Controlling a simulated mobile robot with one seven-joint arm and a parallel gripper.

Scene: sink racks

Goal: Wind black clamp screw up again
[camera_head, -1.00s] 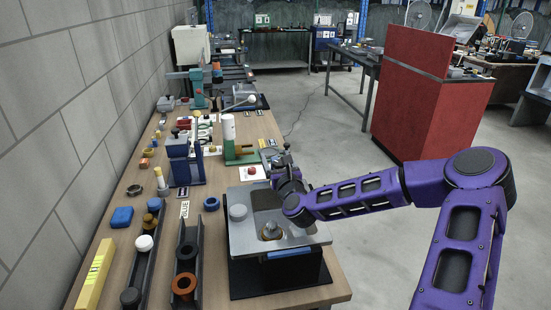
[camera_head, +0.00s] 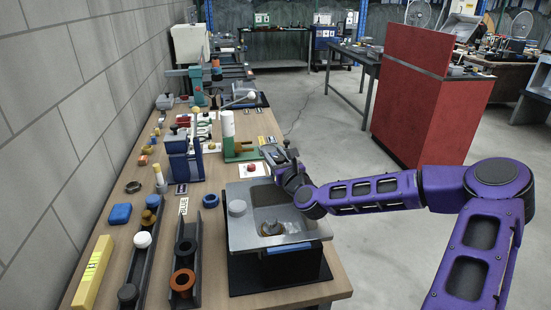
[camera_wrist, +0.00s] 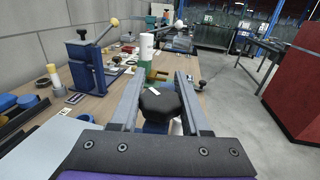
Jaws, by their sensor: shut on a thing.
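The black clamp screw's knob (camera_wrist: 160,104), lobed and with a small white mark on top, sits between the two fingers of my gripper (camera_wrist: 160,80) in the wrist view. My gripper is shut on it. A blue part (camera_wrist: 155,128) shows just below the knob, and the screw's shaft is hidden. In the head view my gripper (camera_head: 280,156) is just beyond the far right corner of the raised metal sink plate (camera_head: 240,238). I cannot make out the knob clearly there.
Dark channels (camera_head: 187,268) with rings lie at left.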

